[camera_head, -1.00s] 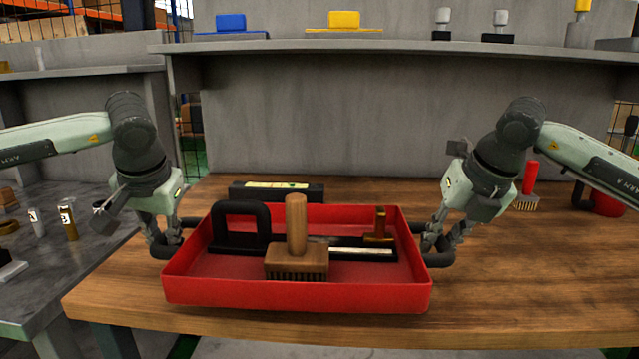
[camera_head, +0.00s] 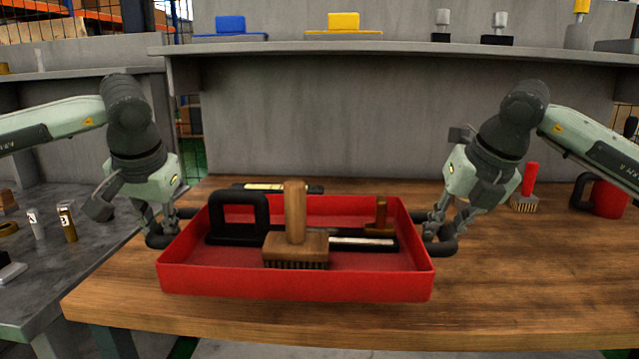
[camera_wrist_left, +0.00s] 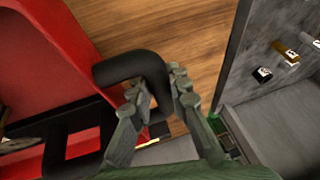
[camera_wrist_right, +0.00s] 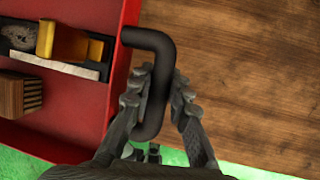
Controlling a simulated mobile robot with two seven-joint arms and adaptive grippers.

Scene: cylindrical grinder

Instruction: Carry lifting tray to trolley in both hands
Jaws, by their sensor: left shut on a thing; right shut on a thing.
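The red lifting tray (camera_head: 300,284) is in the middle of the head view, over the front of the wooden table. My left gripper (camera_head: 163,237) is shut on the tray's left black handle, which shows in the left wrist view (camera_wrist_left: 140,68). My right gripper (camera_head: 436,240) is shut on the right black handle, also seen in the right wrist view (camera_wrist_right: 158,85). No trolley can be made out.
The wooden table (camera_head: 520,285) is bare at the right front. A red-handled brush (camera_head: 527,190) and a red mug-like thing (camera_head: 606,198) stand at its right back. A grey bench (camera_head: 40,275) is at the left.

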